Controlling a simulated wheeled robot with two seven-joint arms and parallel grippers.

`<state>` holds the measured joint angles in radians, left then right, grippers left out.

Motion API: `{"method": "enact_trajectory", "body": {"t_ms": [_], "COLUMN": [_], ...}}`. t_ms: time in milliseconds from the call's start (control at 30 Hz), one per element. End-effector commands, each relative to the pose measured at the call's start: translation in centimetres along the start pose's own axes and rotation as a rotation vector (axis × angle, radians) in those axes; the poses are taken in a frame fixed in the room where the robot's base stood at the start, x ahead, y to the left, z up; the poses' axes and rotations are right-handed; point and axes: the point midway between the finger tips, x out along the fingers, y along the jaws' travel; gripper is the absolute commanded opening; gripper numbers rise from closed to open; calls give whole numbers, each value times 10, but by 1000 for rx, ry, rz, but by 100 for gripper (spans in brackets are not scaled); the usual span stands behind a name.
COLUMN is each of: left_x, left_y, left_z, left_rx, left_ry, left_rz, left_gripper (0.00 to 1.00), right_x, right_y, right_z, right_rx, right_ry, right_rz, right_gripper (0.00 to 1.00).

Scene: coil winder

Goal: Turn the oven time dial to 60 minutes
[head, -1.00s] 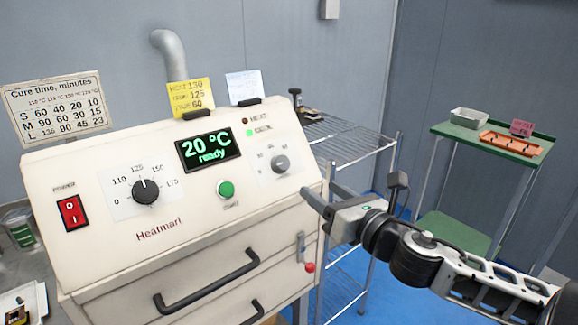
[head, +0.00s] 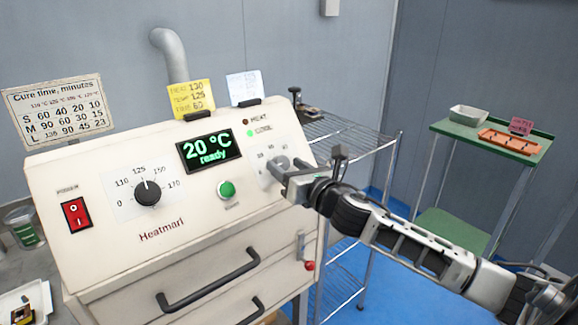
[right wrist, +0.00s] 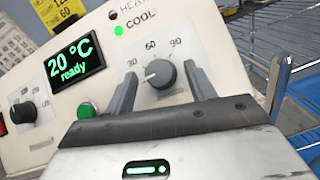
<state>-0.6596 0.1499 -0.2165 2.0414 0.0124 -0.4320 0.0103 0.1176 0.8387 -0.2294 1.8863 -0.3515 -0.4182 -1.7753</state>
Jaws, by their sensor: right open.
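The oven (head: 95,215) has a sloped front panel. Its time dial (right wrist: 161,75) is a grey knob with marks 30, 60 and 90; its white pointer line points left, a little below the 30 mark. My right gripper (right wrist: 163,84) is open, with one finger on each side of the dial in the right wrist view; I cannot tell whether they touch it. In the head view the right gripper (head: 277,168) partly covers the time dial. My left gripper is not in view.
The green button (head: 226,189) sits left of the time dial, below the display (head: 209,151) reading 20 °C ready. A yellow note (head: 191,99) and a cure-time card (head: 57,112) stand on top. A wire rack (head: 352,140) stands to the right.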

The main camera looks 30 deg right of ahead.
Motion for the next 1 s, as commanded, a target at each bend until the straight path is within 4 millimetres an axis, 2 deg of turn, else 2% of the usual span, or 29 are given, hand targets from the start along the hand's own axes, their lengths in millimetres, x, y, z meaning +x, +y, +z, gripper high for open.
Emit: {"method": "enact_trajectory", "body": {"t_ms": [200, 233, 367, 400, 767, 1000], "left_x": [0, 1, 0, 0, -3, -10], "left_y": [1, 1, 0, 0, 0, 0], "left_z": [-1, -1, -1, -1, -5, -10], "left_rx": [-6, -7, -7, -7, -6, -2], "left_ry": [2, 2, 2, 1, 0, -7], "left_rz": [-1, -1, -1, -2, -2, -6], "left_gripper": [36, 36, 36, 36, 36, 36], "right_x": [0, 0, 0, 0, 0, 0], "right_y": [0, 0, 0, 0, 2, 5], "right_z": [0, 0, 0, 0, 2, 4], "right_rx": [1, 1, 1, 1, 40, 159], "right_ry": [0, 0, 0, 0, -3, -11], "right_rz": [1, 1, 1, 1, -28, -117], "right_gripper": [55, 49, 13, 10, 10, 10]}}
